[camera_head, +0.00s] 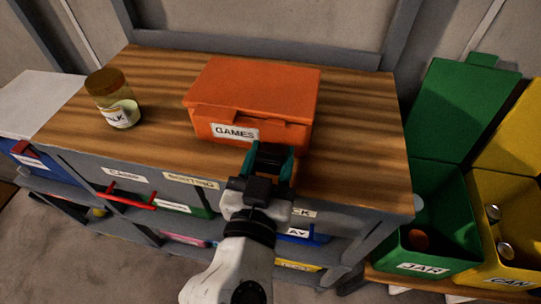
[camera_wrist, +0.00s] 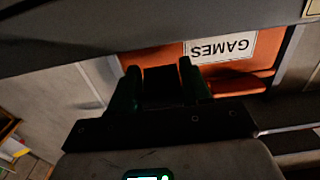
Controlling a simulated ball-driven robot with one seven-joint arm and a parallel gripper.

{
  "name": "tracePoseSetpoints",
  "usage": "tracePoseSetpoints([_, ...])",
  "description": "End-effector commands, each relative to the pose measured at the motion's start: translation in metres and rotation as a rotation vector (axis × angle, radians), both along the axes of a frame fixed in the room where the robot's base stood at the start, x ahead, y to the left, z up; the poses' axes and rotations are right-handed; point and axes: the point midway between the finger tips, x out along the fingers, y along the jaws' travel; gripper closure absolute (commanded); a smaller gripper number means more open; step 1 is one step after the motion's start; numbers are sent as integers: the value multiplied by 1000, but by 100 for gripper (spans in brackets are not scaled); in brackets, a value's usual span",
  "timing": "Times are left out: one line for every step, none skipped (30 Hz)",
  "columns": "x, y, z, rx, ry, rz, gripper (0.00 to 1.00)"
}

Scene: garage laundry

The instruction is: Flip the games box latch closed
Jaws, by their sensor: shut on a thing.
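The orange games box (camera_head: 250,90) stands on the wooden worktop with its lid down. Its white GAMES label (camera_head: 235,132) faces the front; it also shows upside down in the wrist view (camera_wrist: 222,47). My gripper (camera_head: 270,153) is at the right part of the box's front. Its teal fingers are shut on the latch, which is mostly hidden between them. In the wrist view the fingers (camera_wrist: 160,75) have an orange-edged dark piece between them. I cannot tell the latch's exact angle.
A jar with a brown lid (camera_head: 113,97) stands left on the worktop (camera_head: 365,130). Labelled drawers and bins are below the front edge. A green JAR bin (camera_head: 440,215) and a yellow bin (camera_head: 510,205) with cans stand at the right. The worktop right of the box is clear.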

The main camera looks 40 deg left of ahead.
Motion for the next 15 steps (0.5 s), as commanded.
tracePoseSetpoints([0,0,0,0,0,0,67])
tracePoseSetpoints([0,0,0,0,0,0,70])
tracePoseSetpoints([0,0,0,0,0,0,74])
tracePoseSetpoints([0,0,0,0,0,0,77])
tracePoseSetpoints([0,0,0,0,0,0,80])
tracePoseSetpoints([0,0,0,0,0,0,83])
tracePoseSetpoints([0,0,0,0,0,0,84])
tracePoseSetpoints([0,0,0,0,0,0,84])
tracePoseSetpoints([0,0,1,-1,1,0,84])
tracePoseSetpoints([0,0,1,-2,3,0,84])
tracePoseSetpoints([0,0,1,-3,4,0,84])
tracePoseSetpoints([0,0,2,-5,8,0,84])
tracePoseSetpoints([0,0,3,-7,11,0,84])
tracePoseSetpoints([0,0,4,-9,15,0,84])
tracePoseSetpoints([0,0,5,-14,23,-1,84])
